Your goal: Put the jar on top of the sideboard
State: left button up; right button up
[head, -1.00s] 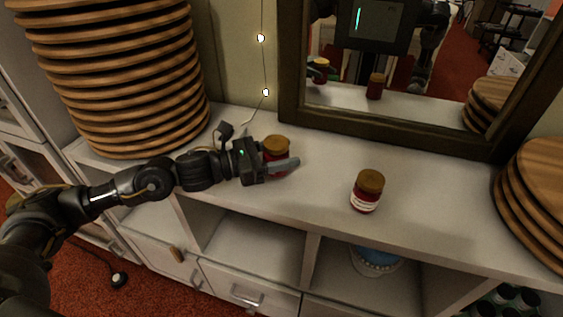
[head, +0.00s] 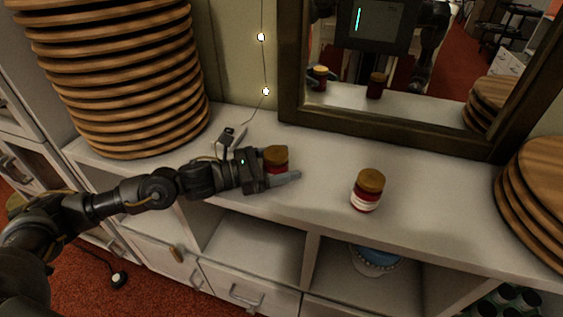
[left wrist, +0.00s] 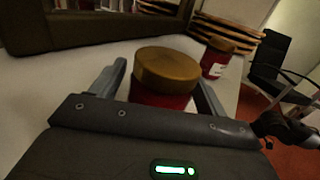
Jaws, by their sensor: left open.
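A red jar with a gold-brown lid (head: 276,155) stands upright on top of the white sideboard (head: 320,190). My left gripper (head: 280,178) is low at the near side of this jar and partly hides it. In the left wrist view the same jar (left wrist: 165,75) sits between the two open fingers, with a gap beside the left finger. A second red jar with a gold lid and white label (head: 367,190) stands on the sideboard to the right; it also shows in the left wrist view (left wrist: 216,58).
A tall stack of wooden boards (head: 125,75) stands at the left of the sideboard and a shorter stack (head: 535,200) at the right. A framed mirror (head: 400,130) stands behind. A blue item (head: 375,258) sits in the shelf below. A white plug box (head: 230,137) lies behind my arm.

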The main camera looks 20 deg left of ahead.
pick_arm(q)
jog(key=shift+r, duration=0.1)
pick_arm(e)
jog(key=shift+s, duration=0.1)
pick_arm(q)
jog(key=shift+v, duration=0.9)
jog(key=b+v, duration=0.1)
jog(key=v, duration=0.8)
jog(key=shift+a, duration=0.2)
jog(key=shift+s+a, duration=0.25)
jog(key=shift+a, duration=0.1)
pick_arm(e)
jog(key=v, duration=0.2)
jog(key=shift+d+r, duration=0.1)
jog(key=shift+r, duration=0.3)
jog(key=shift+w, duration=0.25)
jog(key=shift+f, duration=0.1)
